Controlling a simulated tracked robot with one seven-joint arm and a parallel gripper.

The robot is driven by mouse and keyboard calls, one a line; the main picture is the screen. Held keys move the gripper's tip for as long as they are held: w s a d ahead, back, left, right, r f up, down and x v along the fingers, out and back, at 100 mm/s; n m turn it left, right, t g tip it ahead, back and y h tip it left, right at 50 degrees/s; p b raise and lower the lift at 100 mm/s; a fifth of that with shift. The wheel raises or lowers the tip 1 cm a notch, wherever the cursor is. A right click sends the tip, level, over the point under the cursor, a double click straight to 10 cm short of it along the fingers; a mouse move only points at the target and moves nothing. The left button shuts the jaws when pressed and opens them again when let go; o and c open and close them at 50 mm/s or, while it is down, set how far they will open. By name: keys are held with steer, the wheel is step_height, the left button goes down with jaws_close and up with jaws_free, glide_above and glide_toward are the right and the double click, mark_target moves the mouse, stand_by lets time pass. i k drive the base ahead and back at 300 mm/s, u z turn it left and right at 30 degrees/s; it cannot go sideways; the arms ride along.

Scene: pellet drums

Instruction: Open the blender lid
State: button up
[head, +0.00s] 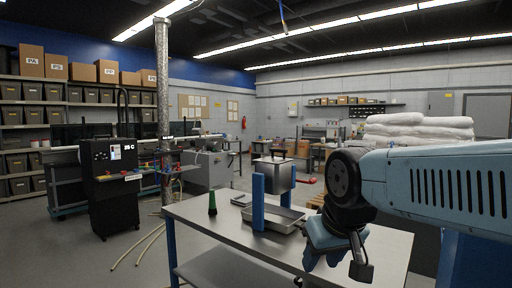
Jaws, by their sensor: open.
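The blender (279,187) looks like a silver metal box held between blue posts on the steel table. Its lid (272,161) is a flat metal top with a black handle (278,153), and it appears to lie closed on the box. My gripper (326,250) is open and empty, with blue parts pointing down over the right side of the table. It is to the right of the blender and nearer to me, apart from it. My arm hides part of the table's right side, and the fingertips are hard to make out.
A shallow metal tray (286,222) sits under the blender. A dark green cone-shaped thing (212,204) stands on the table (205,222) to the left. A black machine (110,185) stands on the floor at left. White sacks (420,128) are piled behind my arm.

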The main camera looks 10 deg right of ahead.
mark_target(273, 155)
steer(key=u, duration=0.15)
steer(key=i, duration=1.8)
steer(key=z, duration=0.35)
